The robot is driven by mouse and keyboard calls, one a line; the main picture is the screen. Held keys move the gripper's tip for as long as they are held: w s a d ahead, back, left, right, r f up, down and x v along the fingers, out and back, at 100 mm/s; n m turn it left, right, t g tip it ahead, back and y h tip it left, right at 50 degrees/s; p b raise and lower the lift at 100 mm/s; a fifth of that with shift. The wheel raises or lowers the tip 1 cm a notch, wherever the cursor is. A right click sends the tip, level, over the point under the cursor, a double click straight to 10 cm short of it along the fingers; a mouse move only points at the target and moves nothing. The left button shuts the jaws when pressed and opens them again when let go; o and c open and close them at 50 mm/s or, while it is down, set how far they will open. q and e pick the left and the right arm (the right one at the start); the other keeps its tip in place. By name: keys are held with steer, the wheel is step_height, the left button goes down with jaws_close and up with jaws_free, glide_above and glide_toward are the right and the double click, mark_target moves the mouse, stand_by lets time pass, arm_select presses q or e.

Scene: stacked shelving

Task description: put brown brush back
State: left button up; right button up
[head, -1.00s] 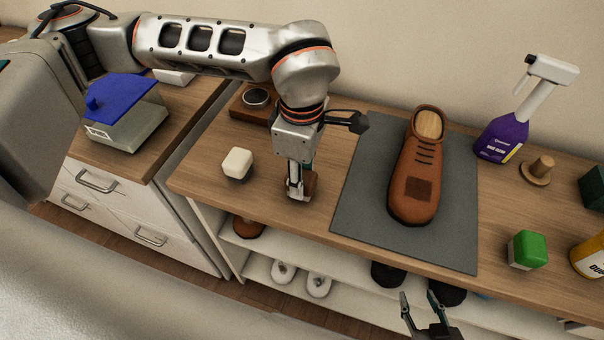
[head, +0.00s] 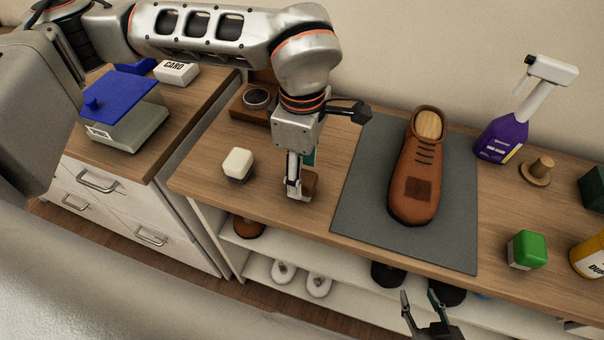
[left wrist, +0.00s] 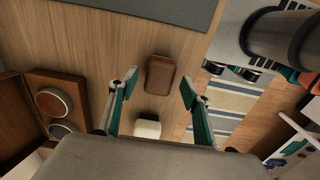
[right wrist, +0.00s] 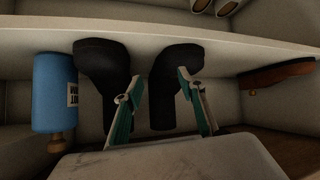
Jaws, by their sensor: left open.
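The brown brush (head: 309,181) is a small rounded brown block on the wooden bench top, left of the grey mat (head: 353,207). My left gripper (head: 297,187) points down at it and partly hides it in the head view. In the left wrist view the brush (left wrist: 160,75) shows between the spread fingertips of my left gripper (left wrist: 159,83), with gaps on both sides. My right gripper (right wrist: 159,82) is open and empty in front of the lower shelf, near dark footwear (right wrist: 177,85). In the head view my right gripper (head: 420,298) is below the bench's front edge.
A brown shoe (head: 416,170) stands on the mat. A white block (head: 238,164) is left of the brush. A wooden holder (head: 252,110) with round tins stands behind. A purple spray bottle (head: 500,137), a green block (head: 526,249) and a wooden knob (head: 537,170) are at right.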

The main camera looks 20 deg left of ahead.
mark_target(302, 177)
arm_select(q)
step_height(302, 177, up, 10)
stand_by(0.3)
stand_by(0.3)
steer(key=shift+r, duration=0.1)
